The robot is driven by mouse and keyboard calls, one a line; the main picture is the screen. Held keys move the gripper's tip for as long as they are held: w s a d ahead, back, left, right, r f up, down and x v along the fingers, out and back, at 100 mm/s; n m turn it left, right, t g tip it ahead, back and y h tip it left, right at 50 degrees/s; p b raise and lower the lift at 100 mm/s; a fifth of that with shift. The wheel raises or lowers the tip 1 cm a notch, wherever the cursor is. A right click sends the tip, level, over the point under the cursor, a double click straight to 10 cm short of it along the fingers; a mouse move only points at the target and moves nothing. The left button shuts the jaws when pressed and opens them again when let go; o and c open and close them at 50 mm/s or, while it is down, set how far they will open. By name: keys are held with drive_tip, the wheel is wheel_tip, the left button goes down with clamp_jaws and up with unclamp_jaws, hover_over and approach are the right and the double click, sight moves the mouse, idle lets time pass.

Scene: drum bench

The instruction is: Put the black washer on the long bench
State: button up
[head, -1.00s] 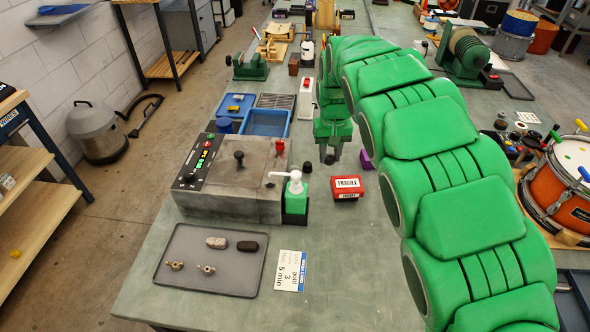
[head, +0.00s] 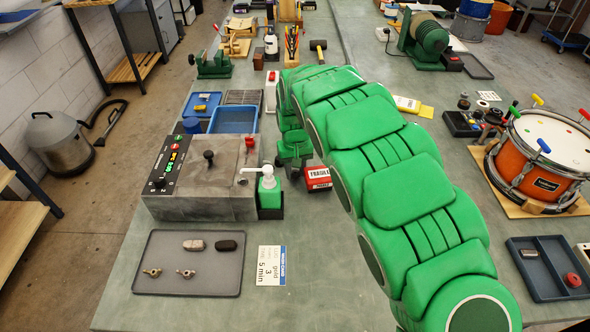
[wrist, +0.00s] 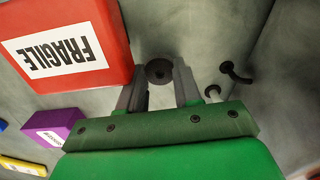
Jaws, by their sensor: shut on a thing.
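The black washer (wrist: 159,71) is a dark ring with a hole, between my fingertips in the wrist view. My gripper (wrist: 158,85) is shut on it. In the head view my gripper (head: 296,174) points down over the long bench (head: 325,270), a grey-green top, just left of a red FRAGILE box.
The red FRAGILE box (head: 318,178) is close beside my gripper, also in the wrist view (wrist: 105,70). A green soap dispenser (head: 268,184) and grey machine (head: 205,200) stand left. A purple box (wrist: 52,126) lies beyond the red box. Bench right of the grey tray (head: 150,278) is mostly clear.

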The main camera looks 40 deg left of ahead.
sight(295, 173)
drive_tip(key=shift+f, duration=0.3)
drive_tip(key=o, duration=1.1)
drive_tip(key=shift+r, duration=0.1)
wheel_tip(295, 173, up, 11)
drive_tip(key=shift+r, duration=0.1)
drive_tip(key=shift+o, duration=0.7)
drive_tip(key=shift+r, duration=0.45)
